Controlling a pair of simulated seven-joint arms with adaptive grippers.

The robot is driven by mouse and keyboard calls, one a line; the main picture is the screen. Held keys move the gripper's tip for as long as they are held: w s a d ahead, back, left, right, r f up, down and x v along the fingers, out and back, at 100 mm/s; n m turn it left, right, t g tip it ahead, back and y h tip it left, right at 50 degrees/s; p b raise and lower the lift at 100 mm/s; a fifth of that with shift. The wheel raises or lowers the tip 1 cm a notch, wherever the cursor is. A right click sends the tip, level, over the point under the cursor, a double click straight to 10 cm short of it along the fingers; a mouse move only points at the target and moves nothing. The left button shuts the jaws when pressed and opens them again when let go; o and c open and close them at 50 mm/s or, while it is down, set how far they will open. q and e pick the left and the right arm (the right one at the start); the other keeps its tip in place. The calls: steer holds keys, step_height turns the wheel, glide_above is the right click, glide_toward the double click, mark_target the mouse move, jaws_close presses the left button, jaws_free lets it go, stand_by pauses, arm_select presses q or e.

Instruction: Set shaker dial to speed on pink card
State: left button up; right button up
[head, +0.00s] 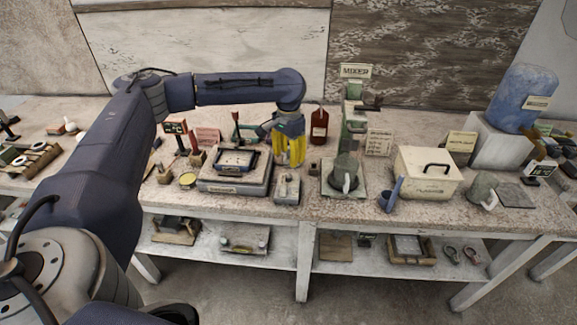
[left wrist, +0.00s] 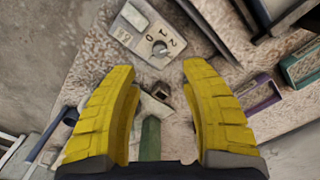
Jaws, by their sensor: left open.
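The shaker (head: 233,184) is a low grey unit with a dark-framed tray on top, left of centre on the bench. Its small control box (head: 287,190) stands in front and to the right. In the left wrist view the box has a pale plate with printed digits and a round grey dial (left wrist: 160,48); its exact setting is too small to read. The pink card (head: 208,137) stands behind the shaker, its writing unreadable. My left gripper (head: 290,165) has yellow fingers, apart and empty, above and behind the control box. In the wrist view its fingertips (left wrist: 158,68) point toward the box.
A mixer (head: 353,115) with a grey jug (head: 345,174) stands right of the gripper, and a red-brown bottle (head: 319,127) behind it.

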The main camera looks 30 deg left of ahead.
arm_select(q)
steer(key=shift+r, duration=1.5)
